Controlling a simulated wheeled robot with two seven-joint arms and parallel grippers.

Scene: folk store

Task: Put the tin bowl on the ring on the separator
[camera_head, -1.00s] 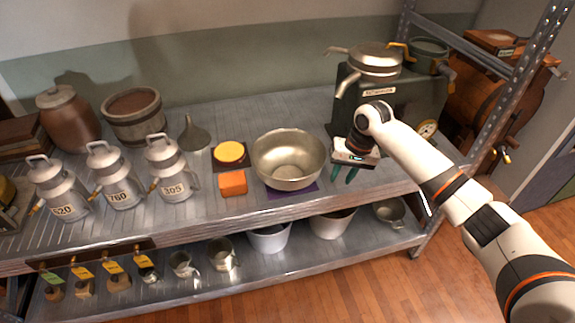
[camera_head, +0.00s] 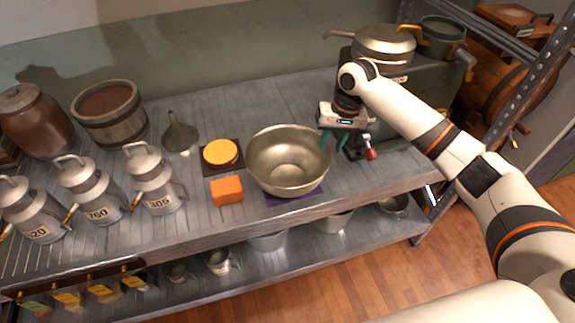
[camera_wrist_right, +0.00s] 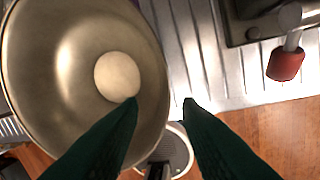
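The tin bowl (camera_head: 288,160) is a wide, empty metal bowl, upright on a purple mat (camera_head: 296,197) on the upper shelf. It fills the left of the right wrist view (camera_wrist_right: 70,75). My right gripper (camera_head: 334,138) is at the bowl's right rim. In the right wrist view its dark green fingers (camera_wrist_right: 160,104) are apart, with the rim between their tips in the picture; I cannot tell whether they touch it. The separator (camera_head: 410,112) is the dark green machine behind my right arm, with a lidded metal pan (camera_head: 384,45) on top. I cannot identify the ring surely. My left gripper is out of view.
A red-knobbed crank (camera_head: 370,153) sticks out right of the gripper. An orange block (camera_head: 227,190) and a yellow disc (camera_head: 220,152) lie left of the bowl. Several milk cans (camera_head: 152,178) stand farther left. A green pot (camera_head: 443,38) and a shelf post (camera_head: 512,95) are at right.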

